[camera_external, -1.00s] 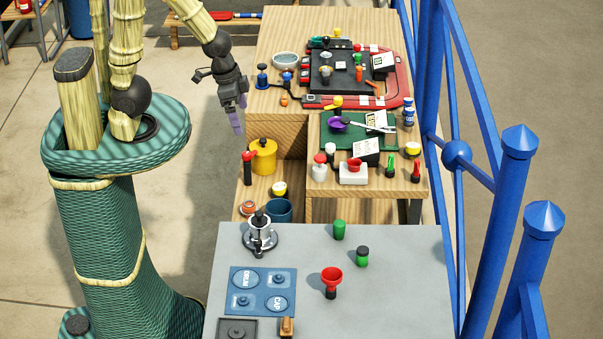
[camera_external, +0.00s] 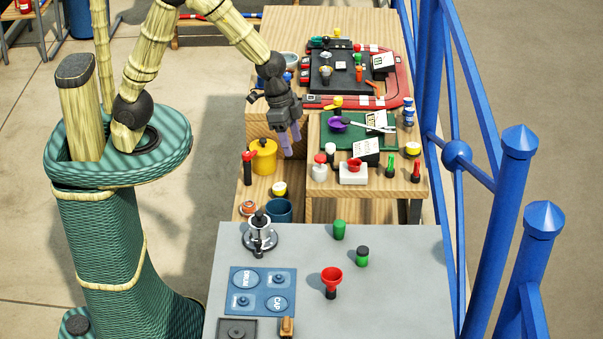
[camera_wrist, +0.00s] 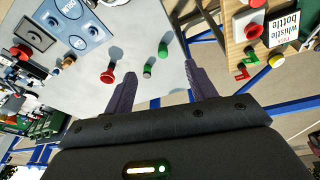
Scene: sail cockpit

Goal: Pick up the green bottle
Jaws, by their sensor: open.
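Two small green bottle-like items stand on the grey tabletop: a plain green cylinder (camera_external: 339,230) and a green bottle with a dark cap (camera_external: 362,257). In the wrist view the plain green cylinder (camera_wrist: 163,50) and the dark-capped bottle (camera_wrist: 148,70) show beyond my fingers. A slimmer green bottle (camera_external: 390,167) stands on the wooden table's front right. I cannot tell which one the task names. My gripper (camera_external: 290,146) is open and empty, in the air above the wooden shelf, left of the wooden table and apart from all of these green items.
A yellow canister (camera_external: 263,156) is close beside my gripper. Blue railings (camera_external: 493,230) bound the right side.

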